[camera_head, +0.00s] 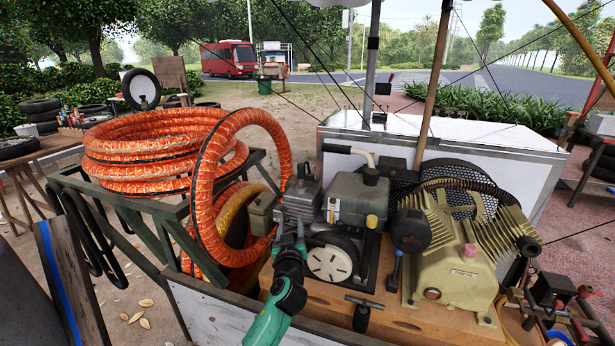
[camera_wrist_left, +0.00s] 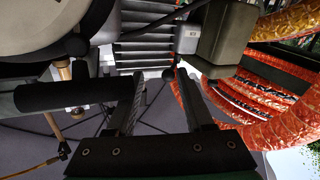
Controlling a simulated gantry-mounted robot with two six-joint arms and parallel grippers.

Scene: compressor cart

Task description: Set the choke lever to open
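The small grey engine (camera_head: 356,198) stands on the wooden cart deck, with a pale round starter cover (camera_head: 330,262) low on its front. Its finned cylinder (camera_head: 302,200) is at its left, and it also shows in the left wrist view (camera_wrist_left: 143,52). An olive box (camera_head: 262,213) sits left of the fins and shows in the wrist view (camera_wrist_left: 223,40). I cannot clearly pick out the choke lever. My left gripper (camera_head: 291,232) is at the engine's left front, below the fins. In the wrist view its two fingers (camera_wrist_left: 160,78) stand apart with nothing clearly between them. My right gripper is not in view.
Orange hose coils (camera_head: 150,145) lie on a rack at left, with one loop hanging close beside my left gripper. A beige compressor (camera_head: 460,262) stands right of the engine. A T-handled tool (camera_head: 362,313) is at the deck's front. A white panelled box (camera_head: 450,135) stands behind.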

